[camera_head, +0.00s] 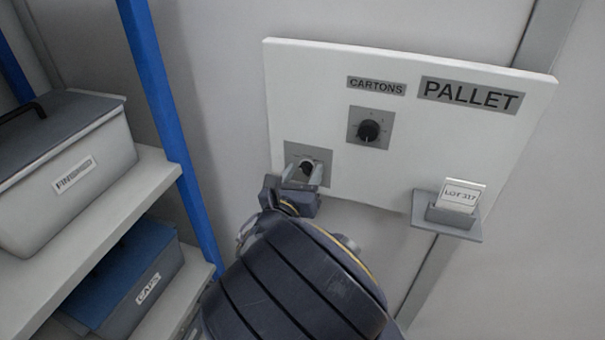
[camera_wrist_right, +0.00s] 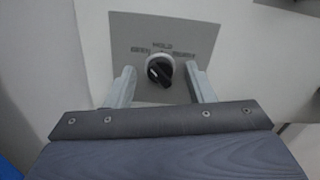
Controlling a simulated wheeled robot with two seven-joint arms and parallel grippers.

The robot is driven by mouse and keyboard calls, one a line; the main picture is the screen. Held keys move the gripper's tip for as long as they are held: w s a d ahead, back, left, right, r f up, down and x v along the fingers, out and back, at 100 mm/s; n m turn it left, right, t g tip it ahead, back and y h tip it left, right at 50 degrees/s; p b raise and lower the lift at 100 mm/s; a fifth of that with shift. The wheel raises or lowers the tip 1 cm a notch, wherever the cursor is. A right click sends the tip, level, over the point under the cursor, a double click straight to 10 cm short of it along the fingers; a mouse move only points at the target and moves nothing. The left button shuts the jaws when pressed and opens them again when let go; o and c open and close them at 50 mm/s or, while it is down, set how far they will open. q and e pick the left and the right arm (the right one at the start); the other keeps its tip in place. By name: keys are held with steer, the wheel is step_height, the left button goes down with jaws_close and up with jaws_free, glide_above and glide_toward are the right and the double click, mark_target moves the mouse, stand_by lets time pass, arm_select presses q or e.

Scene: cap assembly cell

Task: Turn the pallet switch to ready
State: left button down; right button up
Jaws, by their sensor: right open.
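The pallet switch (camera_head: 307,166) is a black knob on a grey plate at the lower left of a white board labelled PALLET (camera_head: 471,95). The switch (camera_wrist_right: 160,70) shows large in the right wrist view, on its plate (camera_wrist_right: 180,30) with HOLD printed above and blurred words at each side. Its black handle sits at a slant; I cannot tell surely which word it points to. My right gripper (camera_head: 303,178) is open in front of the switch. In the wrist view its fingers (camera_wrist_right: 160,80) stand either side of the knob, with gaps showing. My left gripper is out of view.
A second knob (camera_head: 369,130) under a CARTONS label sits up and right on the board. A holder (camera_head: 447,226) with a LOT 317 card juts out at lower right. Left is a shelf with a blue post (camera_head: 160,90), a FINISHED box (camera_head: 60,165) and a CAPS box (camera_head: 125,285).

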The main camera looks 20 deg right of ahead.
steer(key=shift+c, duration=0.3)
steer(key=c, duration=0.9)
steer(key=shift+c, duration=0.2)
steer(key=m+b, duration=0.1)
steer(key=m, duration=0.1)
steer(key=m+b, duration=0.4)
steer(key=shift+f, duration=0.25)
steer(key=m+b, duration=1)
steer(key=b, duration=0.2)
steer(key=shift+r+m+b, duration=0.15)
steer(key=shift+m+b, duration=0.85)
steer(key=shift+b, duration=0.3)
